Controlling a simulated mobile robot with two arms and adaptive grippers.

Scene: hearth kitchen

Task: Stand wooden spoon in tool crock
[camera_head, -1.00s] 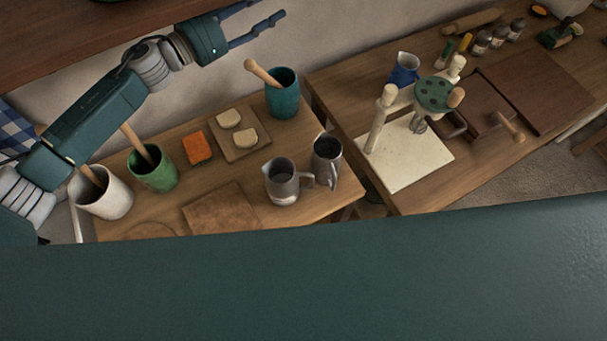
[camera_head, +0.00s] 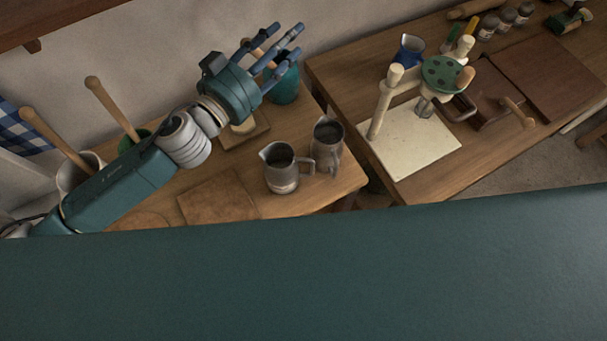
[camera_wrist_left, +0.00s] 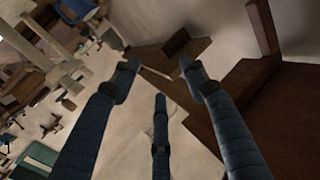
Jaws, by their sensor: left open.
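My left gripper (camera_head: 286,42) is open, its blue fingers spread over the teal crock (camera_head: 287,86). A wooden handle (camera_head: 264,37) shows behind the fingers, with its lower part hidden. I cannot tell whether the fingers touch it. In the left wrist view the fingers (camera_wrist_left: 157,75) are apart with nothing seen between them. A white crock (camera_head: 66,175) and a green crock (camera_head: 128,142) stand at the left, partly hidden by my arm. Each has a wooden handle leaning out of it, one in the white (camera_head: 52,136) and one in the green (camera_head: 108,103). My right gripper is not in view.
Two grey metal jugs (camera_head: 281,172) (camera_head: 327,146) stand near the table's right end. A brown board (camera_head: 218,197) lies in front. A second table, across a gap, holds a pale stand (camera_head: 383,105), a blue jug (camera_head: 409,50) and a dark board (camera_head: 545,75).

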